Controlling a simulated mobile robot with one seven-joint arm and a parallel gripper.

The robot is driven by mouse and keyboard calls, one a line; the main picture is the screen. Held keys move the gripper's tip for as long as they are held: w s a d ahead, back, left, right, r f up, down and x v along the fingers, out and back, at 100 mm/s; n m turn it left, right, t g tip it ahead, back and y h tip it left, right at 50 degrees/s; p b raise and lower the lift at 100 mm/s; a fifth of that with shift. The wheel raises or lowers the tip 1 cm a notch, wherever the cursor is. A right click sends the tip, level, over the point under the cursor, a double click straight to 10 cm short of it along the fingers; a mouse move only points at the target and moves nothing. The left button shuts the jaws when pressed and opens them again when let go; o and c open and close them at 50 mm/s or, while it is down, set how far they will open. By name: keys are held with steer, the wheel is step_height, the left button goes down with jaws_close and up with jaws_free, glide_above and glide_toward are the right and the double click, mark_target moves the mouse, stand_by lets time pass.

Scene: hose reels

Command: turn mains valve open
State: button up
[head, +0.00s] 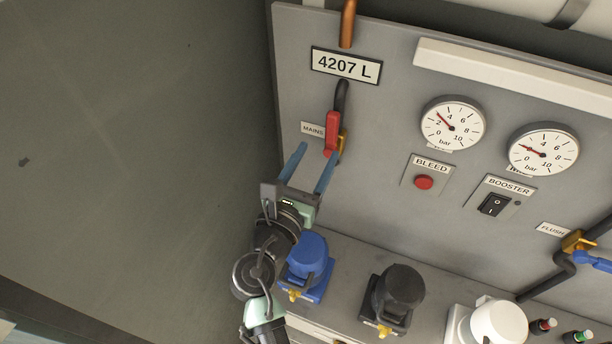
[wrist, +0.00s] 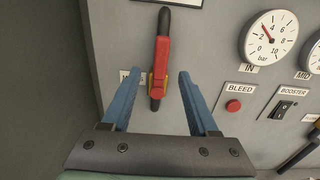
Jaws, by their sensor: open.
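The mains valve has a red lever handle (head: 332,134) on a brass body (head: 343,141), fitted in a dark vertical pipe (head: 342,95) on the grey panel. The lever lies along the pipe. In the wrist view the red handle (wrist: 161,67) stands upright, just beyond and between my fingertips. My gripper (head: 315,160) is open, with two blue fingers spread apart and nothing between them. In the wrist view my gripper (wrist: 157,76) points at the valve; I cannot tell whether a finger touches it. The MAINS label (head: 312,130) is left of the lever.
Gauges (head: 452,124), a red BLEED button (head: 424,182) and a black BOOSTER switch (head: 494,204) are to the right. A blue capped fitting (head: 307,258) and a black one (head: 399,292) stand on the ledge below. A FLUSH valve with a blue handle (head: 592,261) is far right.

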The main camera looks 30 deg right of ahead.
steer(key=shift+b+v, duration=0.35)
steer(key=shift+v, duration=1.75)
steer(key=shift+w, duration=0.1)
